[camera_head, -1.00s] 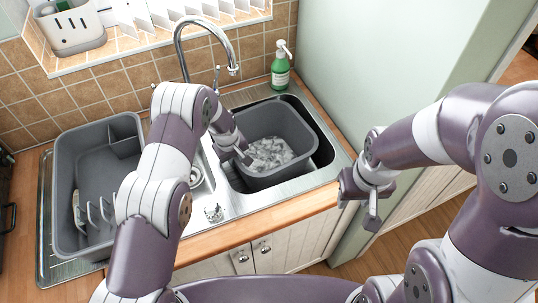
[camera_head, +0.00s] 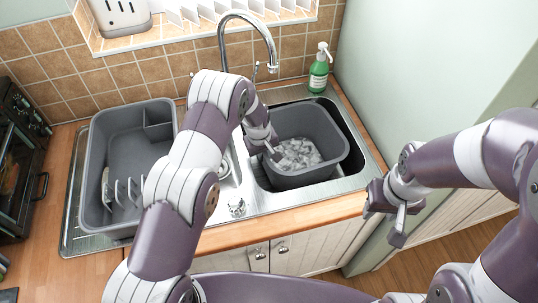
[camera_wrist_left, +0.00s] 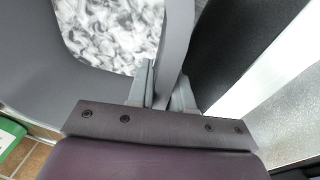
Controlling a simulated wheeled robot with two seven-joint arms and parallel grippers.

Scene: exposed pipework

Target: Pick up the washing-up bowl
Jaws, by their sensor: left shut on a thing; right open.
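The grey washing-up bowl (camera_head: 325,125) sits in the right-hand sink basin, with whitish, foam-like contents inside. My left gripper (camera_head: 274,153) is at the bowl's left side. In the left wrist view its fingers (camera_wrist_left: 162,88) are shut on the bowl's rim (camera_wrist_left: 177,40), one finger inside and one outside. The bowl's underside is hidden in the basin. My right gripper (camera_head: 393,215) is open and empty, in front of and to the right of the sink, beyond the counter's edge.
A grey dish rack (camera_head: 120,135) stands on the drainer at the left. The tap (camera_head: 250,25) arches behind the sink. A green soap bottle (camera_head: 318,72) stands at the back right corner, near the pale wall (camera_head: 420,70). An oven-like appliance (camera_head: 18,160) is at far left.

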